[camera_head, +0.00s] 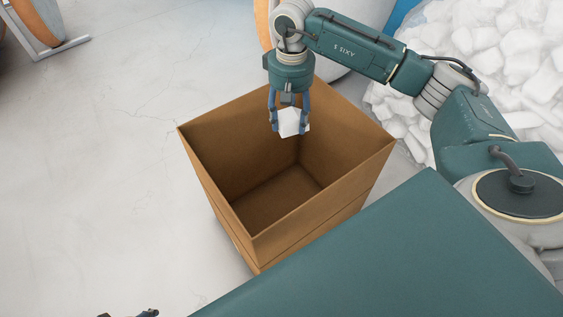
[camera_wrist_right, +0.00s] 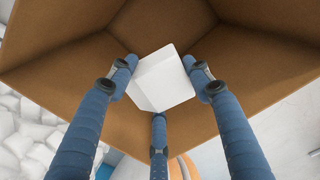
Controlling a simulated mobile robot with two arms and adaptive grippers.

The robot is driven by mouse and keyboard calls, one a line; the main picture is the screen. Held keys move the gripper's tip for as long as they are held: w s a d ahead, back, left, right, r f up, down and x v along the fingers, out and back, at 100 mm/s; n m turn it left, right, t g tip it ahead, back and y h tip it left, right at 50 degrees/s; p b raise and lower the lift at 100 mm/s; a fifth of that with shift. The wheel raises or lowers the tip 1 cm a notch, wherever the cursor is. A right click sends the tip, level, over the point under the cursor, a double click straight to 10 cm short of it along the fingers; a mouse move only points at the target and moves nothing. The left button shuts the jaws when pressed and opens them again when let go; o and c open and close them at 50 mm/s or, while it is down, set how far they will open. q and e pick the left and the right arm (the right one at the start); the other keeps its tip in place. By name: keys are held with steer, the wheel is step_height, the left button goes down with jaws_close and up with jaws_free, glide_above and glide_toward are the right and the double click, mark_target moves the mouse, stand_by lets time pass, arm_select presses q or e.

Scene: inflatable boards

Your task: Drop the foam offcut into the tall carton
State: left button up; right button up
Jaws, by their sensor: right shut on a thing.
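The tall carton (camera_head: 325,213) is brown, open at the top and stands on the floor in the middle of the head view. Its visible floor inside looks empty. My right gripper (camera_head: 289,127) points down over the carton's opening, towards the back corner. Its blue fingers are shut on the white, blocky foam offcut (camera_head: 293,120). In the right wrist view the foam offcut (camera_wrist_right: 163,80) sits between three fingertips, with the carton's brown inner walls (camera_wrist_right: 60,65) behind it. Only a small dark tip, apparently my left gripper (camera_head: 130,314), shows at the bottom edge; its fingers are not clear.
A large heap of white foam chunks (camera_head: 475,60) lies behind my right arm at the upper right. An orange-rimmed round object (camera_head: 38,22) on a stand is at the upper left. The pale floor (camera_head: 90,180) left of the carton is clear.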

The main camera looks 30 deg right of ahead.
steer(key=shift+f, duration=0.4)
steer(key=shift+f+b, duration=0.3)
steer(key=shift+b, duration=0.05)
steer(key=shift+f+b, duration=0.3)
steer(key=shift+f, duration=0.1)
arm_select(q)
steer(key=shift+v, duration=1)
arm_select(e)
steer(key=shift+f, duration=0.3)
arm_select(q)
steer(key=shift+s+a, duration=0.1)
arm_select(e)
steer(key=o, duration=0.9)
steer(key=shift+c, duration=0.2)
steer(key=shift+r, duration=0.15)
step_height(320, 180, up, 12)
steer(key=shift+f, duration=0.1)
